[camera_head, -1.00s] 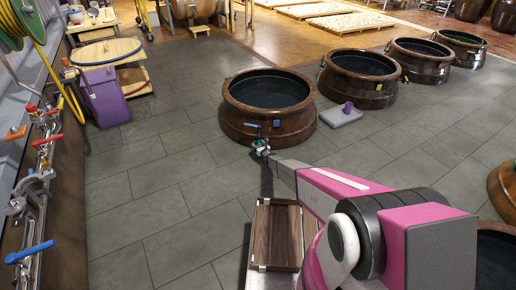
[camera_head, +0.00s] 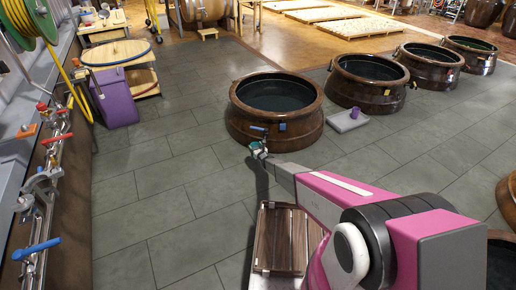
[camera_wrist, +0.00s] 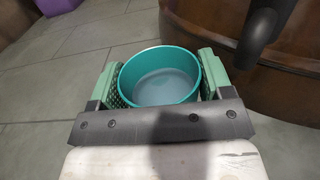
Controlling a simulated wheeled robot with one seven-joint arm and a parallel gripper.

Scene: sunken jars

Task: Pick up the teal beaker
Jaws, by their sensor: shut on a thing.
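The teal beaker (camera_wrist: 160,76) sits between the two green finger pads of my gripper (camera_wrist: 158,82) in the wrist view. The pads touch it on both sides, and its open top faces the camera. It looks empty inside. In the head view my gripper (camera_head: 259,149) is at the end of the outstretched arm, close to the front of the nearest large jar, and the beaker is too small there to make out clearly. In the wrist view grey floor tiles show beyond the beaker.
The nearest brown jar (camera_head: 275,110) has a blue-handled tap (camera_head: 259,129) close to my gripper; its dark wall fills the right of the wrist view. A wooden crate (camera_head: 281,240) is below my arm. A purple bin (camera_head: 113,98) stands left. Floor between is clear.

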